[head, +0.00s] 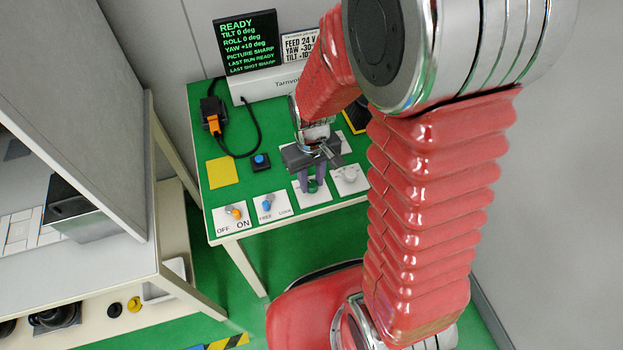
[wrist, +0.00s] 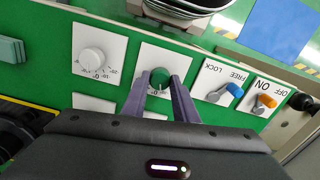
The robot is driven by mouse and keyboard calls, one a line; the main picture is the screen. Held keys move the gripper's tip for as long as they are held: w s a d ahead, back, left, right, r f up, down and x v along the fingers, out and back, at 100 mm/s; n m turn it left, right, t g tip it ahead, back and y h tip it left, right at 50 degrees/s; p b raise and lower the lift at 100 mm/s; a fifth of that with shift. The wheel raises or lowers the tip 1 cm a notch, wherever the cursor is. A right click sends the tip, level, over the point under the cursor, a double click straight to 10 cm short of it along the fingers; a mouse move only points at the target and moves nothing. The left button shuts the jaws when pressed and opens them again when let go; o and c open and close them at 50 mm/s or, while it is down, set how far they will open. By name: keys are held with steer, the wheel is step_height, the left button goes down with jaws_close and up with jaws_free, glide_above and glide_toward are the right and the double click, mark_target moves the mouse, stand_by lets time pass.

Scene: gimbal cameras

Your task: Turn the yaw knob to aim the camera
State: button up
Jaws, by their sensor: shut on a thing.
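A green knob (wrist: 158,78) sits on a white plate on the green bench; it also shows in the head view (head: 313,185). Its label is too hidden to read, so I cannot tell from lettering that it is the yaw knob. My gripper (wrist: 160,84) points down, with its two purple fingers shut on opposite sides of the green knob; it also shows in the head view (head: 313,172). A white knob (wrist: 93,60) with a printed scale sits on the neighbouring plate. The screen (head: 248,42) reads READY, tilt 0, roll 0, yaw +10 deg, picture sharp.
A card (head: 300,46) beside the screen reads feed 24 V, yaw about -30, tilt about -10, partly covered. An orange ON/OFF switch (wrist: 264,102) and a blue FREE/LOCK switch (wrist: 232,90) are near the fingers. A blue button (head: 260,161) and yellow square (head: 222,172) lie further left.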

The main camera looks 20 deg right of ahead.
mark_target(311, 184)
steer(key=shift+a+n, duration=0.1)
steer(key=shift+n, duration=0.8)
steer(key=o, duration=1.1)
steer(key=shift+c, duration=0.2)
steer(key=shift+r, duration=0.1)
step_height(311, 184, up, 14)
steer(key=shift+f, duration=0.25)
